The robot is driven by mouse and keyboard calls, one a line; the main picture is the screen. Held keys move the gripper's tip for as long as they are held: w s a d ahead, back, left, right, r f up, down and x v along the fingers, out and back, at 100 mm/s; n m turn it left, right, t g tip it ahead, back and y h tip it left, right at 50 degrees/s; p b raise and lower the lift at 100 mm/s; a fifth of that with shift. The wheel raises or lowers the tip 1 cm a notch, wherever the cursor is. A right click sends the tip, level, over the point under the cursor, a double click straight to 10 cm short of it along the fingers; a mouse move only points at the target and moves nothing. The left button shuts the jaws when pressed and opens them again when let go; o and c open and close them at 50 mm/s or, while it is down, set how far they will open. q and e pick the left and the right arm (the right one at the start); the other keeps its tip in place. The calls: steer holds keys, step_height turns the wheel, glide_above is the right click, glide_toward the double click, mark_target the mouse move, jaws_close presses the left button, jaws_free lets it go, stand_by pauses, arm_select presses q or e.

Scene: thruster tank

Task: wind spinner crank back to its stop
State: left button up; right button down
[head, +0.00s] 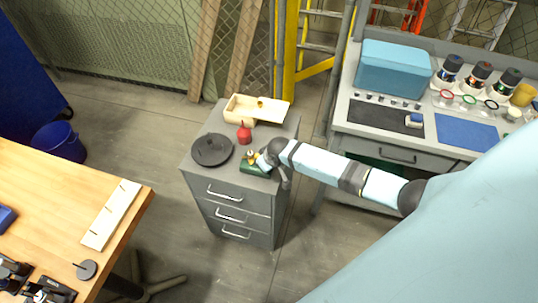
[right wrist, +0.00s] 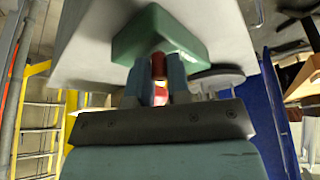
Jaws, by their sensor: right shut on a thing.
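The spinner has a dark green base (head: 246,168) and a small brass part (head: 250,156) on top. It sits on the front right of the grey cabinet's top. My right gripper (head: 263,161) reaches in from the right, low over the base. In the right wrist view its two fingers (right wrist: 157,88) are shut around a reddish, upright crank handle (right wrist: 158,66), just beside the green base (right wrist: 158,28). The fingers and the arm hide part of the crank, so its exact angle and its stop cannot be made out. My left gripper does not show.
The grey drawer cabinet (head: 232,192) also carries a round black plate (head: 212,150), a red object (head: 244,135) and an open wooden box (head: 238,110). A wooden bench (head: 60,205) stands at left, and a workbench with a blue case (head: 393,69) at right.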

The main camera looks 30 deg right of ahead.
steer(key=shift+w+a+m+h+p, duration=0.15)
steer(key=shift+m+h+p, duration=0.1)
steer(key=shift+m+p, duration=0.3)
steer(key=shift+w+a+m+h+p, duration=0.15)
steer(key=shift+m+h+p, duration=0.15)
steer(key=shift+m, duration=0.35)
steer(key=c, duration=1.1)
jaws_free()
steer(key=shift+r, duration=0.1)
steer(key=v, duration=1.3)
steer(key=shift+s+r, duration=0.2)
steer(key=shift+r, duration=0.1)
steer(key=shift+f, duration=0.1)
